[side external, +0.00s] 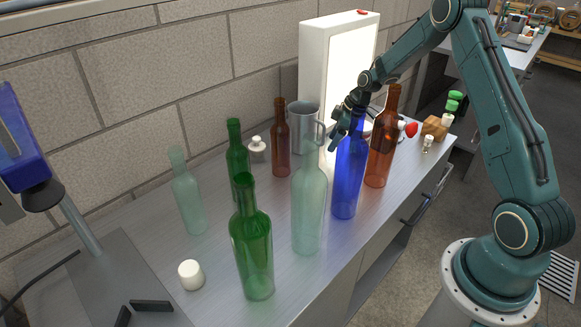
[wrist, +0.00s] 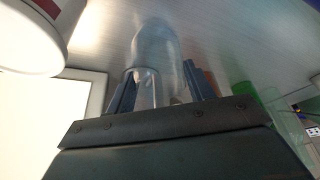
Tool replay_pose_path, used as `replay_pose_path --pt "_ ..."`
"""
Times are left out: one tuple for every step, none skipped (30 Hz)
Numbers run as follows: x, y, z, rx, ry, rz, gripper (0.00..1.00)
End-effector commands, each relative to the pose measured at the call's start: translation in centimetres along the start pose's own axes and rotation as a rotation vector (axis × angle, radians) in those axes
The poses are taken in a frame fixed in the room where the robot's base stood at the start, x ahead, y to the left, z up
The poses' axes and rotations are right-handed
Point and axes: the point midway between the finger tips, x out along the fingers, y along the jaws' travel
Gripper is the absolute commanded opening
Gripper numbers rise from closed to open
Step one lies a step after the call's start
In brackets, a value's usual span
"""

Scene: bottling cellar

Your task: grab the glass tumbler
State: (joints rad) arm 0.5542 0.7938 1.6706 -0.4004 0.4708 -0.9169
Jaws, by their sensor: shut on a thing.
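The glass tumbler (wrist: 158,45) is clear and colourless, and in the wrist view it stands out between the two dark fingers. My gripper (wrist: 160,76) is shut on it, with one finger on each side. In the side view my gripper (side external: 340,135) is low over the bench behind the blue bottle (side external: 348,180), in front of the light box. I cannot make out the tumbler there; bottles and the gripper cover that spot.
A grey metal jug (side external: 303,130) stands just left of my gripper, and a brown bottle (side external: 381,150) to its right. Several green and clear bottles (side external: 308,215) crowd the bench front. The lit box (side external: 341,65) stands behind. A white round object (wrist: 30,40) is close in the wrist view.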

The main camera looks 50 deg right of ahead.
Motion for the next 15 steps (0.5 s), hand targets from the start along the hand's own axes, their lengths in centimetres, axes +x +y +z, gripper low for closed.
replay_pose_path --pt "0.0 0.0 0.0 0.000 0.000 0.000 0.28" --pt "0.0 0.0 0.0 0.000 0.000 0.000 0.28" --pt "0.0 0.0 0.0 0.000 0.000 0.000 0.28" --pt "-0.1 0.0 0.0 0.000 0.001 0.001 0.28" --pt "-0.1 0.0 -0.1 0.000 0.001 0.001 0.28" --pt "-0.2 0.0 -0.1 0.000 0.001 0.001 0.28" --pt "-0.3 0.0 -0.1 0.000 0.001 0.001 0.28" --pt "-0.4 0.0 -0.2 0.000 0.001 0.001 0.28" --pt "-0.6 0.0 -0.2 0.000 0.001 0.001 0.28" --pt "-0.7 0.0 -0.3 0.000 0.001 0.001 0.28" --pt "-0.9 0.1 -0.4 0.000 0.001 0.001 0.28" --pt "-1.3 0.1 -0.6 -0.001 0.002 0.002 0.28" --pt "-1.6 0.1 -0.7 -0.001 0.003 0.003 0.28" --pt "-1.9 0.1 -0.8 -0.001 0.002 0.003 0.28" --pt "-2.3 0.1 -1.0 -0.002 0.002 0.003 0.28"
